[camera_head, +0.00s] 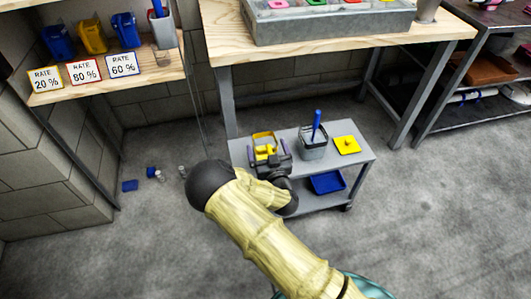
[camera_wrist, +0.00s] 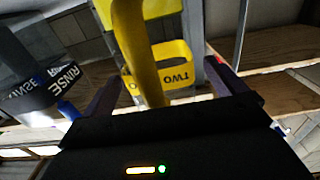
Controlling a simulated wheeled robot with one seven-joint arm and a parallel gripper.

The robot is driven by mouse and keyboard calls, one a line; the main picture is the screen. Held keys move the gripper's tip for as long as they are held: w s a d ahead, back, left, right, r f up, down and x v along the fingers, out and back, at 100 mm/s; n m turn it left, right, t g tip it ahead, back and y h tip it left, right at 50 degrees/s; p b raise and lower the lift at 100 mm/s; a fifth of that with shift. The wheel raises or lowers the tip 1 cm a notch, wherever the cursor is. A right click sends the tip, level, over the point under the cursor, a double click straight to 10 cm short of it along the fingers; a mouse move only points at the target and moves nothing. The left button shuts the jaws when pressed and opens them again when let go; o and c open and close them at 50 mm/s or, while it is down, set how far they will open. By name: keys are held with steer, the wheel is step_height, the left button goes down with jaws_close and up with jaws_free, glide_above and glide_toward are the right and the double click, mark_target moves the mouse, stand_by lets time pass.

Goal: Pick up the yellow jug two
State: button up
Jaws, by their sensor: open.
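The yellow jug two (camera_head: 264,136) stands on the top of the small grey cart (camera_head: 355,162), at its left end, partly hidden by my gripper. In the wrist view the jug (camera_wrist: 172,68) shows the word TWO on a yellow band, and its yellow handle (camera_wrist: 136,45) runs down close in front of the camera. My gripper (camera_head: 268,156) is at the near side of the jug. In the wrist view the open fingers (camera_wrist: 165,88) stand to either side of the handle. I cannot tell whether either finger touches it.
A grey bucket (camera_head: 312,150) with a blue-handled tool stands right of the jug; its RINSE label shows in the wrist view (camera_wrist: 66,77). A yellow square (camera_head: 347,145) lies farther right. A blue tray (camera_head: 327,182) is on the lower shelf. A wooden workbench (camera_head: 340,48) stands behind.

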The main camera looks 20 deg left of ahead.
stand_by(0.5)
steer(key=c, duration=1.2)
steer(key=shift+r, duration=0.2)
steer(key=shift+c, duration=0.2)
steer(key=shift+r+p, duration=1.7)
steer(key=shift+r, duration=3.15)
